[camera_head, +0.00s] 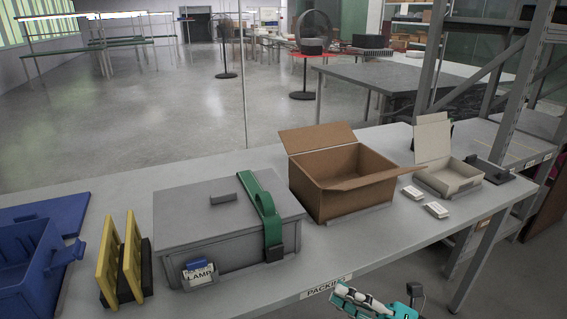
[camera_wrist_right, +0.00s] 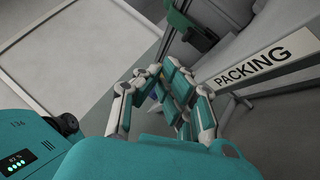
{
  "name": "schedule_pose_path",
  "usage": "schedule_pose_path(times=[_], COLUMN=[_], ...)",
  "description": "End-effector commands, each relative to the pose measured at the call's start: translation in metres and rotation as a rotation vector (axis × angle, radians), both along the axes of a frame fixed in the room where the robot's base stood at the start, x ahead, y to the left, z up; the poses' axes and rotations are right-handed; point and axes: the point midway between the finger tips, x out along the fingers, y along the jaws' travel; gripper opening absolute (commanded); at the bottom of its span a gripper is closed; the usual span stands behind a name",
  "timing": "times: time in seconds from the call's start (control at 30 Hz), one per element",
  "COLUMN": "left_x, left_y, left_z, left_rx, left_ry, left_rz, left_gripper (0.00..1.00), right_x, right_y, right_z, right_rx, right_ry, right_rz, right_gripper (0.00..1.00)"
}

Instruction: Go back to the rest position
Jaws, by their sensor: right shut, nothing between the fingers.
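My right gripper (camera_head: 362,302) shows at the bottom edge of the head view, in front of the table's front edge near the PACKING label (camera_head: 326,287). In the right wrist view the same gripper (camera_wrist_right: 160,72) has its fingertips drawn together with nothing between them. The PACKING label also shows in the right wrist view (camera_wrist_right: 262,62), to the right of the fingers. My left gripper is not in the head view.
The table (camera_head: 400,240) holds a blue bin (camera_head: 75,252), yellow rack (camera_head: 106,262), grey lidded box (camera_head: 180,215) with a green strap (camera_head: 264,210), open cardboard box (camera_head: 345,195) and open white box (camera_head: 445,183). A metal shelf post (camera_head: 520,85) stands at right.

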Motion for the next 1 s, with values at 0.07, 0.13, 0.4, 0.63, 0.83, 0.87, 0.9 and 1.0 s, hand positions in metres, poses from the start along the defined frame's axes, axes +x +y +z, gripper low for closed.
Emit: schedule_pose_path(times=[0.07, 0.13, 0.4, 0.63, 0.83, 0.87, 0.9, 1.0], left_x=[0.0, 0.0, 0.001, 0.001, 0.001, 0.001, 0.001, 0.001], left_y=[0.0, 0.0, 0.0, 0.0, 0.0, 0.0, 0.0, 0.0], left_z=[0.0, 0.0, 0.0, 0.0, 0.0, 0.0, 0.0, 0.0], left_rx=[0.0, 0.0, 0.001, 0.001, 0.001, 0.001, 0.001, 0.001], left_ry=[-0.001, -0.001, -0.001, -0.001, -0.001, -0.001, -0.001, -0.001], left_rz=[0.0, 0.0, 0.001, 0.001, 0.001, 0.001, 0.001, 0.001], left_gripper=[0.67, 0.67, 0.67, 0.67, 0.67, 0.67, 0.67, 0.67], right_x=[0.01, 0.024, 0.046, -0.012, -0.077, -0.085, -0.096, -0.124], right_y=[-0.002, -0.008, -0.061, -0.084, -0.078, -0.076, -0.074, -0.068], right_z=[0.003, 0.004, -0.046, -0.131, -0.173, -0.177, -0.181, -0.19], right_rx=[0.063, 0.146, 0.538, 0.807, 0.9, 0.908, 0.915, 0.929], right_ry=[0.07, 0.172, 0.753, 1.324, 1.664, 1.704, 1.753, 1.871], right_rz=[-0.076, -0.182, -0.64, -0.987, -1.179, -1.2, -1.228, -1.292], right_gripper=[0.0, 0.0, 0.0, 0.0, 0.0, 0.0, 0.0, 0.0])
